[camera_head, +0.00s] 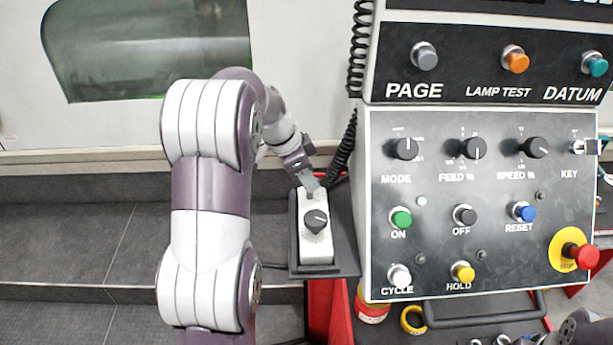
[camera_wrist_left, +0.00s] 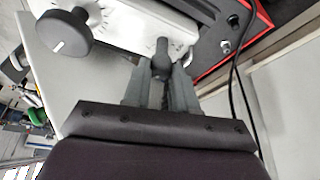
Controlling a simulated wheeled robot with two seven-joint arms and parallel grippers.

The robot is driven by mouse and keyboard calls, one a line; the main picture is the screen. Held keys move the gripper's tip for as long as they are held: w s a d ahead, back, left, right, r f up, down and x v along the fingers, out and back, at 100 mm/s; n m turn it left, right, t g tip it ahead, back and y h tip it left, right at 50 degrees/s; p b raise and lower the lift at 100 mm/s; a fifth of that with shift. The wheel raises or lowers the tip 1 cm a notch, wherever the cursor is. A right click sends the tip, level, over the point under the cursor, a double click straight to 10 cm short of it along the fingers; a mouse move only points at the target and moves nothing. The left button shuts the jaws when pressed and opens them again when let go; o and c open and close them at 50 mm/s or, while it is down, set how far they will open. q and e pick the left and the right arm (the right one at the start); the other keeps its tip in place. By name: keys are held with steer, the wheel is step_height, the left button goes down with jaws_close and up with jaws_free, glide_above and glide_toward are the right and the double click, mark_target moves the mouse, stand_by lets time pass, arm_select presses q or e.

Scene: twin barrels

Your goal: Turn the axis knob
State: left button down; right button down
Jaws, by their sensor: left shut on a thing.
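A small white handheld box (camera_head: 316,256) with dark edges sits on a dark tray left of the big control panel. A large dark knob (camera_head: 316,220) with a white mark is on its face; it also shows at the upper left in the left wrist view (camera_wrist_left: 62,48). My left gripper (camera_head: 311,184) is at the box's far end. In the left wrist view its fingers (camera_wrist_left: 161,72) are shut on a smaller dark knob (camera_wrist_left: 162,52), probably the axis knob. The fingers hide part of it. My right gripper is not visible; only a bit of my arm shows at the lower right.
The control panel (camera_head: 440,245) stands close on the right, with knobs, buttons and a red stop button (camera_head: 587,257). A coiled black cable (camera_head: 345,150) hangs beside the box. A red stand is below. Grey steps (camera_head: 60,240) on the left are clear.

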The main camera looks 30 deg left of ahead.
arm_select(q)
steer(key=shift+s+f, duration=0.1)
steer(key=shift+f, duration=0.2)
